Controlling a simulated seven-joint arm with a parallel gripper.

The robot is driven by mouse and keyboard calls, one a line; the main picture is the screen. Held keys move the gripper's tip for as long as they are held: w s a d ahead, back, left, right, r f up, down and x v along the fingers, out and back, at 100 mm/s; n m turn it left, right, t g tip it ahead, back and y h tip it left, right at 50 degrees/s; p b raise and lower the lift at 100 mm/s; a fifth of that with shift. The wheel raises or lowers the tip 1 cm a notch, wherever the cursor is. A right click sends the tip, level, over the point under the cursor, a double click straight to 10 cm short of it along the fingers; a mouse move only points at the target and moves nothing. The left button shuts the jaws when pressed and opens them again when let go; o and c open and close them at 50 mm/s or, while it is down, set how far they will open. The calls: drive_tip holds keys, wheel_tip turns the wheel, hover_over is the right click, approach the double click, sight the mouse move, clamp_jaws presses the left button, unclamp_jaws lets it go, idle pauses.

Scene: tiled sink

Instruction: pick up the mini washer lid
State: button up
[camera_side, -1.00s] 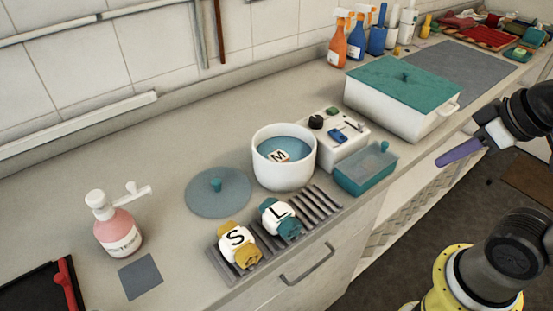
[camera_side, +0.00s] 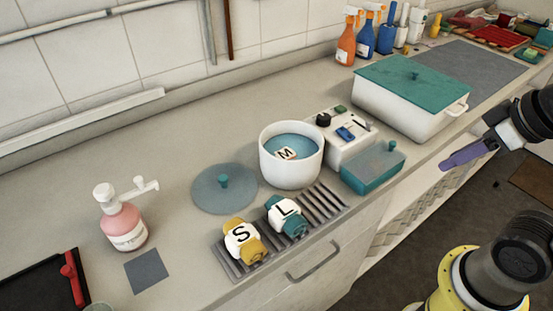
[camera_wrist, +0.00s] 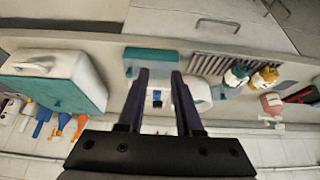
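The mini washer lid (camera_side: 209,196) is a round, translucent blue-grey disc with a teal knob in its middle. It lies flat on the counter in the side view, just left of the white round washer tub (camera_side: 290,170). The tub is uncovered, with a blue inside and a piece marked M in it. My gripper (camera_side: 462,157) is far to the right, beyond the counter's front edge and well apart from the lid. In the wrist view my gripper (camera_wrist: 160,76) has its two dark purple fingers apart with nothing held between them. The lid is hard to make out there.
A white control box (camera_side: 347,140) and a teal box (camera_side: 374,168) stand right of the tub. A ribbed grey rack (camera_side: 322,202) in front holds pieces marked S and L. A pink pump bottle (camera_side: 123,222) is left of the lid. The counter behind the lid is clear.

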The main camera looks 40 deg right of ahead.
drive_tip(key=o, duration=0.4)
